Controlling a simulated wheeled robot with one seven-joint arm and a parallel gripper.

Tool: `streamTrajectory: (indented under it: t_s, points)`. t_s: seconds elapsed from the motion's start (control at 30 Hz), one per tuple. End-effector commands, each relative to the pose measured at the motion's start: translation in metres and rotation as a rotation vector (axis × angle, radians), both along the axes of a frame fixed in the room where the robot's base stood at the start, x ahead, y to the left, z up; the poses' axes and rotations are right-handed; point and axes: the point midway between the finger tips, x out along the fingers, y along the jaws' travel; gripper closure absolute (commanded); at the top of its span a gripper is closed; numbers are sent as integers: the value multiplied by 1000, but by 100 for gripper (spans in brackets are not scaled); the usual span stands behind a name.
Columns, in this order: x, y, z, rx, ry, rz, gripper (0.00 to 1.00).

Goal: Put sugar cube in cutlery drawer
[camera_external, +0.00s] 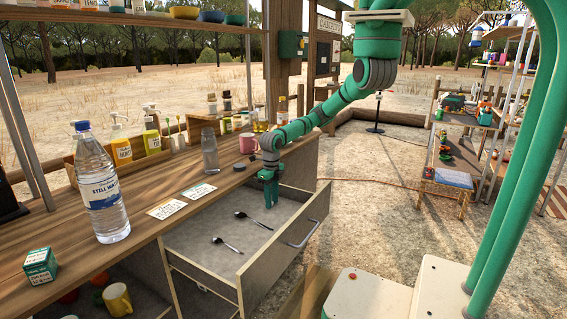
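The cutlery drawer (281,254) is pulled open below the counter. A dark spoon (252,219) and another spoon (227,244) lie apart on its grey floor.
A yellow mug (117,299) is below the counter. The drawer's front half is mostly clear.

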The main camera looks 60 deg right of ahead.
Motion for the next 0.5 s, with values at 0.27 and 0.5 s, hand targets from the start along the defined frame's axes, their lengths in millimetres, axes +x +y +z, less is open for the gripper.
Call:
streamTrajectory:
  t_s: [0.27,0.5]
  points:
    - [1,0,14,-1,-2,1,68]
    - [1,0,60,0,-3,2,68]
